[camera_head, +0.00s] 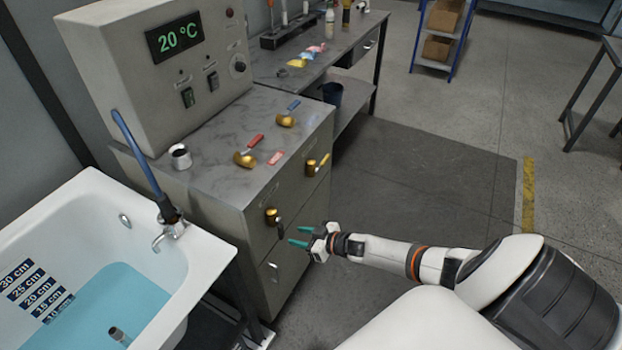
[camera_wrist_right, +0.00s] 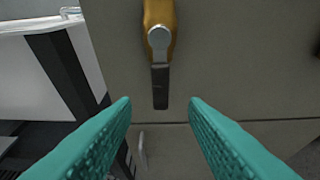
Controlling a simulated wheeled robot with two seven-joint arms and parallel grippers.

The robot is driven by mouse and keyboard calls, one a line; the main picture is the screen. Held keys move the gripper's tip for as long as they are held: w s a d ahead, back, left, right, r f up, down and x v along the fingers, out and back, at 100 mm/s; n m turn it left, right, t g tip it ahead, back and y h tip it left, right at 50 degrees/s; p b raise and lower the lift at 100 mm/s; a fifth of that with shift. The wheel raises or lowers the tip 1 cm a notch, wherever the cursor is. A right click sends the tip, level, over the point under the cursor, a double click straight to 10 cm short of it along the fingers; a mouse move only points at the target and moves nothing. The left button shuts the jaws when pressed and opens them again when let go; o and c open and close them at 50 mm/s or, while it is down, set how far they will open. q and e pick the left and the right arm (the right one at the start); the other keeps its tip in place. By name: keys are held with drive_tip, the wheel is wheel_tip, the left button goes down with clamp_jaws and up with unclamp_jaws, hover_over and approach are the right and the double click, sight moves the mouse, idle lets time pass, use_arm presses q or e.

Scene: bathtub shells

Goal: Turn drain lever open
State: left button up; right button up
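A brass valve with a dark lever (camera_head: 275,217) sits on the front of the grey cabinet; I take it for the drain lever. In the right wrist view the dark lever (camera_wrist_right: 160,85) hangs straight down from a silver pivot on the brass body. My right gripper (camera_head: 303,237) is in front of the cabinet, just right of and below the valve. In the wrist view its teal fingers (camera_wrist_right: 160,112) are spread on both sides below the lever's end, with nothing between them. My left gripper is not in view.
The white bathtub (camera_head: 208,255) with blue water stands at left. The cabinet top (camera_head: 222,186) bears brass valves with red (camera_head: 256,141) and blue (camera_head: 294,104) handles. A yellow-handled valve (camera_head: 312,167) is on the cabinet front, upper right. The floor right of the cabinet is clear.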

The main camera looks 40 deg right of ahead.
drive_tip(key=v, duration=0.4)
idle(0.5)
